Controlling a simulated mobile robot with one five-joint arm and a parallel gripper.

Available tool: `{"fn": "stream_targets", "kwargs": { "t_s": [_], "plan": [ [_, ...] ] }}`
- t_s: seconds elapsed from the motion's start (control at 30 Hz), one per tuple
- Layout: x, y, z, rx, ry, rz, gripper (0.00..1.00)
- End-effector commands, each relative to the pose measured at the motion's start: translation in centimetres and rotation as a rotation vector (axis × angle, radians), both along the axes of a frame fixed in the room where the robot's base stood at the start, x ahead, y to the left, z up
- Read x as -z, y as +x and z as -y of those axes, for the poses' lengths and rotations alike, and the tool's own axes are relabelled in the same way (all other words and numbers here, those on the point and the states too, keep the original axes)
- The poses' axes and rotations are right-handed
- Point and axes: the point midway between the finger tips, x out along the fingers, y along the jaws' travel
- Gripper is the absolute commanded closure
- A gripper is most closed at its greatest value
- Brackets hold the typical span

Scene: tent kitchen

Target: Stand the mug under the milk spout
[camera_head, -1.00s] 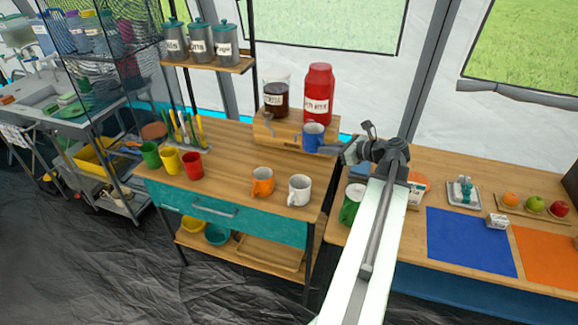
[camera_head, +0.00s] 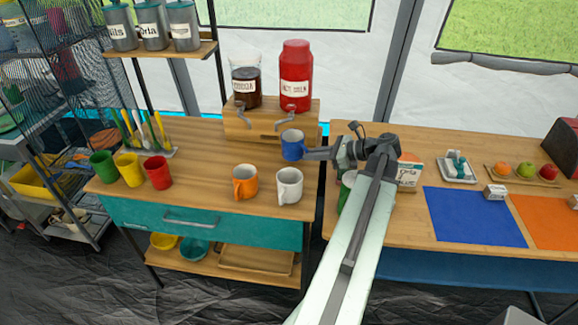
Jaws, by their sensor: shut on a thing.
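A blue mug (camera_head: 292,147) is upright at the end of my gripper (camera_head: 310,153), which is shut on its right side. The red milk dispenser (camera_head: 295,78) stands on a wooden stand (camera_head: 265,128), its label ending in "MILK". Its grey milk spout (camera_head: 285,122) shows just above and slightly left of the mug. The mug is in front of the stand's right part. I cannot tell whether its base touches the counter or how far it is from the spout in depth.
A dark-filled dispenser (camera_head: 246,85) with its own spout (camera_head: 241,118) stands left of the milk. An orange mug (camera_head: 245,184) and a white mug (camera_head: 289,186) stand near the counter's front edge. Green, yellow and red cups stand left. The counter (camera_head: 205,160) between is clear.

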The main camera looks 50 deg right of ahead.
Motion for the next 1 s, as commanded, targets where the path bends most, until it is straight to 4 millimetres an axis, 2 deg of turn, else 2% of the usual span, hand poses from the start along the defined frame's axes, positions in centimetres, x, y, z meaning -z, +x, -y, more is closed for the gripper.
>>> {"fn": "stream_targets", "kwargs": {
  "t_s": [0.03,0.1,0.37,0.6,0.93,0.97,1.0],
  "plan": [
    [1.0,1.0,-0.4,-0.004,0.000,0.001,1.00],
    [1.3,1.9,-0.8,-0.005,0.000,0.001,1.00],
    [1.6,3.0,-1.2,-0.005,0.000,0.000,1.00],
    [4.4,6.2,-2.3,-0.007,0.000,0.001,1.00],
    [4.3,6.4,-2.3,-0.005,0.000,0.000,1.00],
    [4.2,6.4,-2.3,-0.005,0.000,0.000,0.85],
    [4.2,6.4,-2.3,-0.005,0.000,0.000,0.74]
  ]
}}
